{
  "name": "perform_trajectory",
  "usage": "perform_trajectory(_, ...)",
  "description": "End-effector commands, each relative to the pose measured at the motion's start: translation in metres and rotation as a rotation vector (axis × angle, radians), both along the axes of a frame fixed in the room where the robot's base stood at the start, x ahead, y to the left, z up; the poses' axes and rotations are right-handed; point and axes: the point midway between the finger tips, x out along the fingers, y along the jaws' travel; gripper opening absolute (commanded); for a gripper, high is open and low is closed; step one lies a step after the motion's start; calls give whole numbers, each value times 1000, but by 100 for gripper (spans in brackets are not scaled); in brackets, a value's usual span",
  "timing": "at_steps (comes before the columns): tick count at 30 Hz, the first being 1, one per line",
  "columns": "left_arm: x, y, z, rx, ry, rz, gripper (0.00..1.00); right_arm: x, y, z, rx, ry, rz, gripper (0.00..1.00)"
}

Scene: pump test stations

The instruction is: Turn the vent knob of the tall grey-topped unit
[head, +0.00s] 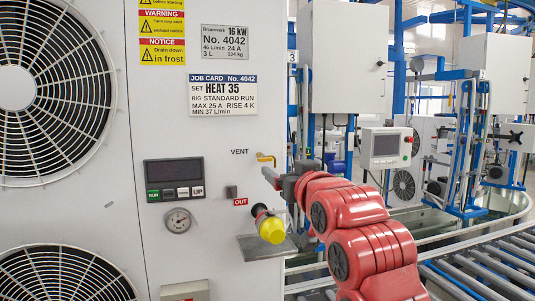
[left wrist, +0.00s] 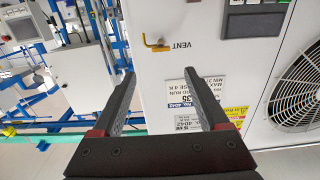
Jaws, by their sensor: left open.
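The large pale unit (head: 210,130) with fans fills the left of the head view; its top is out of frame. Its vent knob (head: 265,158), a small yellow lever on a brass fitting, sits right of the word VENT. In the left wrist view, turned upside down, the vent knob (left wrist: 157,43) is ahead of my left gripper (left wrist: 160,76), between the lines of its two fingers and apart from them. The left gripper is open and empty. In the head view the left gripper (head: 274,178) is just below and right of the knob. My right gripper is not in view.
A roller conveyor (head: 485,265) runs at the right. A white cabinet (head: 347,72) and blue frames stand behind.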

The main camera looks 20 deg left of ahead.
Motion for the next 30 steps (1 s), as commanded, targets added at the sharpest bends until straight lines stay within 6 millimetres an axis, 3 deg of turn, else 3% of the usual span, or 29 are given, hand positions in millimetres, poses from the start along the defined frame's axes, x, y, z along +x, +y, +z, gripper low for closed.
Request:
perform_trajectory(6,44,33,5,1,3,6,78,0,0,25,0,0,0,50)
perform_trajectory(15,95,66,4,2,2,3,78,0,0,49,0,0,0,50)
perform_trajectory(21,112,76,2,4,0,1,78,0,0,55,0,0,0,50)
perform_trajectory(30,114,77,1,3,-2,-1,78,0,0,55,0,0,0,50)
